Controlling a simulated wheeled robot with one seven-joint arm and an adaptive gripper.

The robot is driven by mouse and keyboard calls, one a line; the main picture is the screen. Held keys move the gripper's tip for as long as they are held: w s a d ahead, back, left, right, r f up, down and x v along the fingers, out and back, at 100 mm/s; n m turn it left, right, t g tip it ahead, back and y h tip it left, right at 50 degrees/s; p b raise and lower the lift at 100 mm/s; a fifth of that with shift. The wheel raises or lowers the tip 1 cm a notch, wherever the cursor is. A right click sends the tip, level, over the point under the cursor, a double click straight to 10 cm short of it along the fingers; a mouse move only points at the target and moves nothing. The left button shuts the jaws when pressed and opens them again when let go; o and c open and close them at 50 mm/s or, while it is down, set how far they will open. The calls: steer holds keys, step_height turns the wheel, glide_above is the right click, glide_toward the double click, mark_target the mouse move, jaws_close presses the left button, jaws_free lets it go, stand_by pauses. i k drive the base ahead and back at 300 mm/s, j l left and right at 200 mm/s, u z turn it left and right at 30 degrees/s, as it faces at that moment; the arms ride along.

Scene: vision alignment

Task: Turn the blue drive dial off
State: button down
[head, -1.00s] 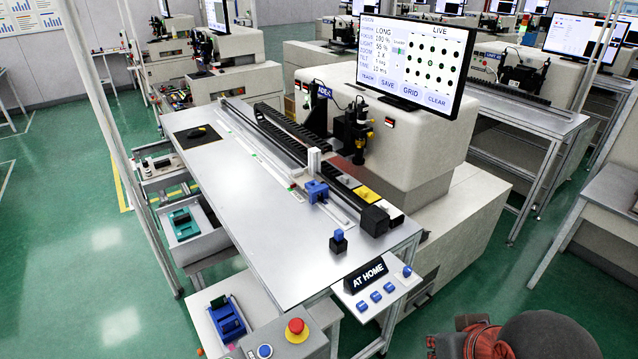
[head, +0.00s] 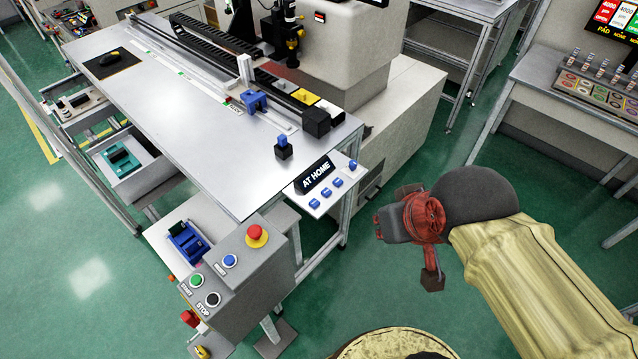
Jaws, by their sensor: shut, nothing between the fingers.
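A white panel (head: 318,200) sits at the table's front right corner. It carries a small blue dial-like knob (head: 353,166) at its right end and several blue buttons (head: 325,194) in a row, beside a black "AT HOME" sign (head: 314,175). I cannot read which of them is the drive dial. A blue-topped black block (head: 283,146) stands on the table behind the panel. My gripper (head: 379,226), dark with a red body, is shut and empty. It is over the floor, right of the panel and apart from it.
A grey box (head: 240,272) with a red emergency button (head: 256,236), green, blue and black buttons stands at front left. A steel table (head: 170,110) bears a rail and a blue clamp (head: 254,101).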

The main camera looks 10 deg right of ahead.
mark_target(353, 165)
steer(key=i+l+u, duration=0.2)
steer(key=l, duration=0.15)
steer(key=i+l+u, duration=0.2)
steer(key=l, duration=0.2)
steer(key=l+u, duration=0.2)
steer(key=l, duration=0.15)
